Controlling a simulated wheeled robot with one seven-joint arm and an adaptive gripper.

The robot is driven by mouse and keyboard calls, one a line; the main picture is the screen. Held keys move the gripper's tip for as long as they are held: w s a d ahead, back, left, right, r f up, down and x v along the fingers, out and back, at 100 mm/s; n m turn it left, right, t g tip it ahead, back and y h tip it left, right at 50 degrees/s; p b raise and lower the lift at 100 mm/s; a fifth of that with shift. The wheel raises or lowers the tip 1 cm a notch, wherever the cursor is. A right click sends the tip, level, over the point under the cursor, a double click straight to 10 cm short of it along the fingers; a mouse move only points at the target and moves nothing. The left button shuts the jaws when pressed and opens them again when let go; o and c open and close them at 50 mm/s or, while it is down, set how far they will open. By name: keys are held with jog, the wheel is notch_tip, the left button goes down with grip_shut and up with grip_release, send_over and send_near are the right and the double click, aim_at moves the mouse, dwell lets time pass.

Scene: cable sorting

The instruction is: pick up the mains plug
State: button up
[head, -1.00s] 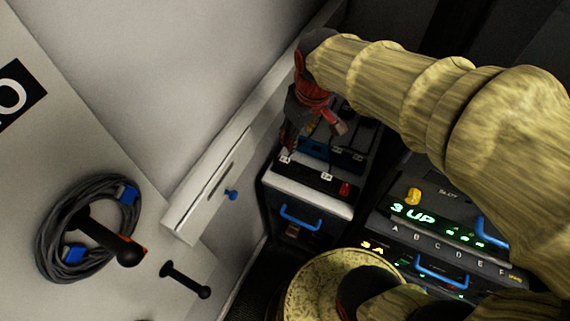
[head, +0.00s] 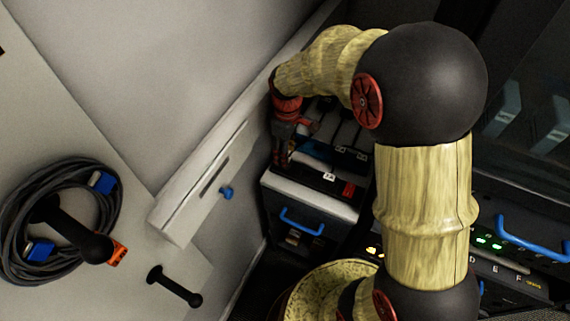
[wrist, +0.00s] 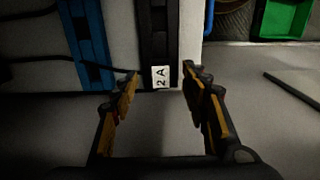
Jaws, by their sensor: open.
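No mains plug can be made out for certain. In the wrist view, a dark strip (wrist: 158,35) with a white tag (wrist: 160,77) reading "2A" lies between and just beyond my fingertips. I cannot tell whether this strip is part of a plug. My gripper (wrist: 161,80) is open, with nothing between its fingers. In the head view, my gripper (head: 282,160) points down over the left end of a black-topped unit (head: 310,199). A similar small white tag (head: 329,177) shows to its right there. My fingers hide what lies directly below them.
The unit has a blue handle (head: 302,222) and a red block (head: 348,189). A coiled grey cable (head: 62,277) hangs on a black peg. A green tray (wrist: 285,18) shows at upper right in the wrist view.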

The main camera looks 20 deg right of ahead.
notch_tip(320, 180, down, 4)
jog(key=shift+f+b, duration=0.15)
jog(key=shift+b, duration=0.75)
jog(key=shift+c, duration=1)
grip_shut()
